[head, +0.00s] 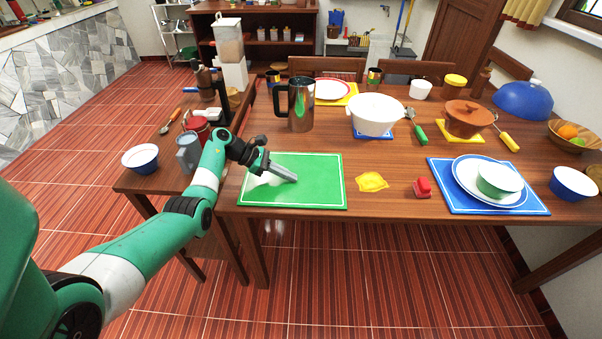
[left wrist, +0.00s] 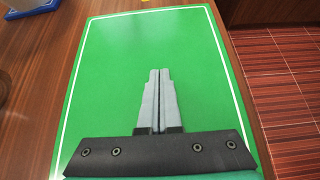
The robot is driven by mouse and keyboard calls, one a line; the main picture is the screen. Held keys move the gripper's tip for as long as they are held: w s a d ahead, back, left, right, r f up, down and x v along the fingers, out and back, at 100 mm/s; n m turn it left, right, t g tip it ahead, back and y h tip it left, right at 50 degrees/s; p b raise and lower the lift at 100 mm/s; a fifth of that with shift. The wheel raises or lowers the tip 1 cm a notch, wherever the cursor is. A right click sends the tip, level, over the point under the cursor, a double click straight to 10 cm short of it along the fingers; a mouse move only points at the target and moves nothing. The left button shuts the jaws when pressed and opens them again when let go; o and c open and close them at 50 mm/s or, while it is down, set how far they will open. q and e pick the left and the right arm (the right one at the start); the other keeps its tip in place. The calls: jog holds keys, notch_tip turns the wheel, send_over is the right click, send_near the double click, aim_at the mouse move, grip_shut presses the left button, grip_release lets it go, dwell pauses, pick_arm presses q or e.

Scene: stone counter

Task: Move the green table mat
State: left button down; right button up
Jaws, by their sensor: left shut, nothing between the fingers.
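The green table mat (head: 318,186) with a thin white border lies flat on the wooden table, at its near left corner. It fills most of the left wrist view (left wrist: 110,70). My left gripper (head: 294,178) is over the middle of the mat, with its fingers together and nothing between them. In the left wrist view the closed fingers (left wrist: 159,74) point along the mat. I cannot tell whether the fingertips touch the mat. My right gripper is not in view.
A steel mug (head: 301,104) stands just behind the mat. A yellow cloth (head: 372,182) and a red object (head: 422,188) lie to its right, before a blue mat (head: 446,198) with dishes. A side table with a bowl (head: 140,158) and cup (head: 188,153) is at left.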

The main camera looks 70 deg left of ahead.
pick_arm(q)
jog(key=shift+s+a+f, duration=0.2)
jog(key=shift+s+f, duration=0.2)
jog(key=shift+s, duration=0.3)
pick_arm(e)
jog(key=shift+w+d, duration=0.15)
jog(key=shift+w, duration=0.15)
pick_arm(q)
jog(key=shift+r+p, duration=0.4)
jog(key=shift+r, duration=0.1)
jog(key=shift+s+r+p, duration=0.25)
jog(key=shift+r+p, duration=0.05)
jog(key=shift+s, duration=0.1)
jog(key=shift+r, duration=0.1)
jog(key=p+v, duration=0.3)
jog(key=v, duration=0.8)
jog(key=shift+s, duration=0.25)
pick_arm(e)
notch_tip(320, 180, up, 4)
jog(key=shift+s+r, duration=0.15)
